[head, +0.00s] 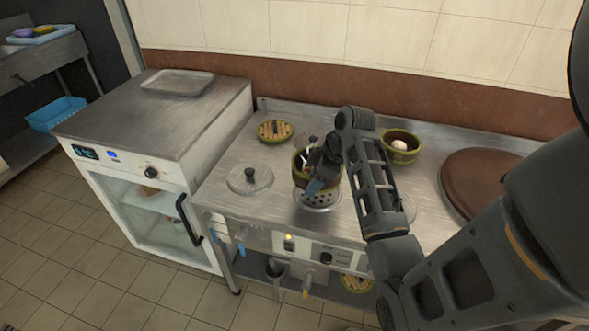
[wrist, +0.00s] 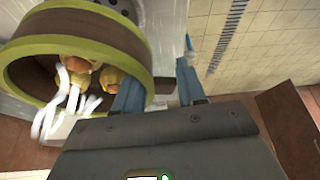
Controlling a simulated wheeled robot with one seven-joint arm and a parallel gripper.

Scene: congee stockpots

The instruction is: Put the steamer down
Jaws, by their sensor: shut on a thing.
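The steamer (head: 300,178) is a round brown container with green rims, near the middle of the stove counter in the head view. In the wrist view its green rim (wrist: 72,18) fills the upper left, with several yellowish pieces and white curled strands inside. My gripper (head: 317,184) is shut on the steamer's wall at its right side; its blue fingers (wrist: 160,92) show in the wrist view. The steamer is over or at the back of a round perforated steel plate (head: 319,202). I cannot tell whether it touches the plate. My arm hides part of its right side.
A glass lid (head: 250,179) lies left of the perforated plate. A green dish of sticks (head: 275,131) stands behind it. A green-rimmed bowl with a white item (head: 399,147) and a large brown round lid (head: 478,182) are to the right. A steel-topped cabinet (head: 160,115) adjoins at left.

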